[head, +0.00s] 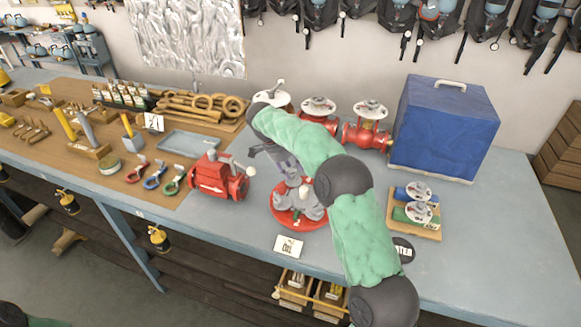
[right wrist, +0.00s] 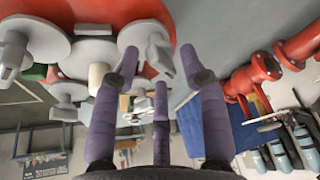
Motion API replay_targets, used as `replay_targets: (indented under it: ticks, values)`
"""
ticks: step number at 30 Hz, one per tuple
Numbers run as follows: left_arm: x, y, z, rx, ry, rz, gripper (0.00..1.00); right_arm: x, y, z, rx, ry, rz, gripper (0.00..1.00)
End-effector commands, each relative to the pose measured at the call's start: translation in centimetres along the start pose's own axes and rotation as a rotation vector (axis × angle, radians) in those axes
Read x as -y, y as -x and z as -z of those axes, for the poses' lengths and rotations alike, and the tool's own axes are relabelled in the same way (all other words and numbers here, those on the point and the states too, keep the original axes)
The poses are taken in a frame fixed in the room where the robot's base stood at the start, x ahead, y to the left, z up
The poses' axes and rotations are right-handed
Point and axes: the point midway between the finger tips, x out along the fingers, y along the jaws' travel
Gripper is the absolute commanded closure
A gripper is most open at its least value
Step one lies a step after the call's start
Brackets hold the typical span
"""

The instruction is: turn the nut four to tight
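The red round flange (head: 299,219) stands on the bench in front of me, with several grey bolts and nuts on it. It also shows large at the upper left of the right wrist view (right wrist: 165,12), with grey nuts on round washers (right wrist: 148,42) and a pale stub (right wrist: 98,78). I cannot tell which nut is number four. My right gripper (head: 258,151) is over the flange's far left side, partly hidden by my forearm. My left gripper is not in view.
A red valve block (head: 218,180) stands close left of the flange. Red pipes with handwheels (head: 366,130) and a blue case (head: 445,128) are behind. A wooden tray with small valves (head: 425,228) is at the right. A card (head: 288,245) lies at the front edge.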

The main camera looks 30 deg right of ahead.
Motion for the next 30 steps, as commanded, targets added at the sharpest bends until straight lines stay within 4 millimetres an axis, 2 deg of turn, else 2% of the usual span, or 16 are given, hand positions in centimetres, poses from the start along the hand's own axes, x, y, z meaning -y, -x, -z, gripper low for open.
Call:
replay_targets:
  ticks: [5, 8, 21, 27, 30]
  values:
    - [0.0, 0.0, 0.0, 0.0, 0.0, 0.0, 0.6, 0.0, 0.3, 0.1, 0.0, 0.0, 0.001, 0.56]
    - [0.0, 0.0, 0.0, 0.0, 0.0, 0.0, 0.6, 0.1, 1.2, 0.0, -0.001, 0.0, 0.004, 0.56]
    - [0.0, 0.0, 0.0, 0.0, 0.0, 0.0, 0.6, 0.1, 9.2, -0.1, 0.001, 0.001, 0.003, 0.56]
    - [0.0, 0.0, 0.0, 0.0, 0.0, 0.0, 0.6, 0.1, 11.4, -0.1, 0.0, 0.0, 0.001, 0.56]
    - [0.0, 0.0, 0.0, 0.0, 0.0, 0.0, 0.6, 0.0, 11.9, -0.1, 0.0, 0.001, 0.0, 0.56]
